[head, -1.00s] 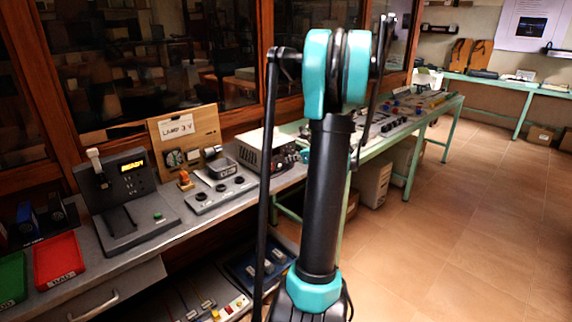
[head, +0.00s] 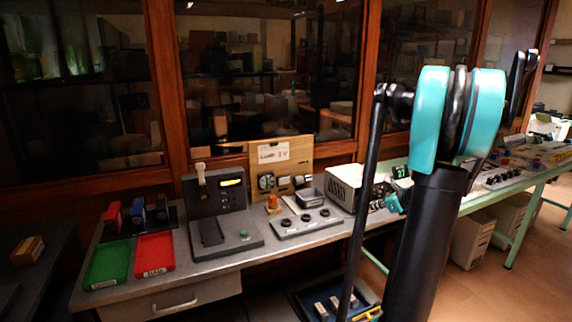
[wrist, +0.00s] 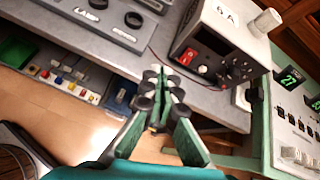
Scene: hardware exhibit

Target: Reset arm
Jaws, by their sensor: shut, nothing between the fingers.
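My gripper (wrist: 160,95) shows in the wrist view with its green fingers together and dark round pads meeting at the tips. Nothing is between them. It hangs in front of the grey bench, with a white power box (wrist: 222,45) beyond and to the right of the tips. In the head view my black and teal arm stands tall at the right and hides part of the bench. The gripper's fingers cannot be made out there.
The grey bench (head: 200,270) carries a red tray (head: 155,254), a green tray (head: 107,264), a dark console with a lever (head: 218,215) and a lamp panel (head: 306,223). Glass cabinets stand behind. Open tiled floor (head: 520,265) lies at the right.

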